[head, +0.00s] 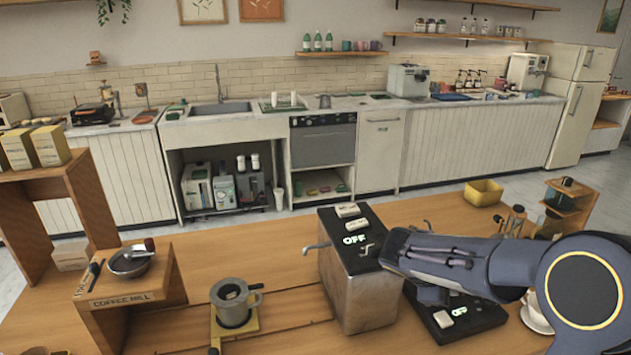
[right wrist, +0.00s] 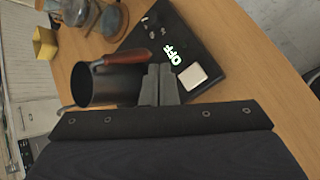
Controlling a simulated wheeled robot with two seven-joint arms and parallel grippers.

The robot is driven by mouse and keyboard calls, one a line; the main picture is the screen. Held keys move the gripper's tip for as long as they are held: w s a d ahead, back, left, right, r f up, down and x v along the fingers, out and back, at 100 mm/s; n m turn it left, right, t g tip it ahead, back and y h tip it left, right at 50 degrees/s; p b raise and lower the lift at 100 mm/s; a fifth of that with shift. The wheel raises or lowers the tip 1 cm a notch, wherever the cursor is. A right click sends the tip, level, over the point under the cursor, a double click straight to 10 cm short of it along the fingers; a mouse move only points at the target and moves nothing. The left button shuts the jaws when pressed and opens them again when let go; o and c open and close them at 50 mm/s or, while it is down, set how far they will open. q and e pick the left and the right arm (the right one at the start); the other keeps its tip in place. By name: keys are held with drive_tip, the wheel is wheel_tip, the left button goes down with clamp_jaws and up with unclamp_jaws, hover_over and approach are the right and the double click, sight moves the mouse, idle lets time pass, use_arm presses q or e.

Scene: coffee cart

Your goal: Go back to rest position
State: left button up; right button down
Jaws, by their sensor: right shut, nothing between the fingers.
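My right gripper (head: 432,294) hangs under my right forearm, over the right part of the wooden counter (head: 290,312). In the right wrist view its two fingers (right wrist: 160,72) are pressed together with nothing between them. A dark pitcher (right wrist: 105,86) with a reddish-brown handle stands just left of the fingertips there; I cannot tell whether they touch. A black scale (right wrist: 172,38) reading OFF lies beyond the fingers. The scale also shows in the head view (head: 488,316), partly covered by my arm. My left gripper is not in view.
A metal box machine (head: 345,290) marked OFF stands close left of my right arm. A dripper (head: 234,310) and a coffee mill stand (head: 125,298) are further left. A cup (head: 538,316) sits near my right arm. A yellow bin (head: 483,192) stands at the counter's back.

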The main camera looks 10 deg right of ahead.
drive_tip(key=s+a+m+t+y, duration=0.2)
drive_tip(key=s+a+m+y, duration=0.4)
drive_tip(key=s, duration=0.5)
drive_tip(key=s+a+r+m+t+y, duration=0.1)
drive_tip(key=s+a+m+t+y, duration=0.1)
drive_tip(key=s+a+m+y, duration=0.4)
drive_tip(key=s+a, duration=0.5)
drive_tip(key=s, duration=0.1)
drive_tip(key=shift+a+m+y, duration=0.2)
drive_tip(key=shift+m+y, duration=0.1)
drive_tip(key=shift+m, duration=0.1)
drive_tip(key=shift+r, duration=0.1)
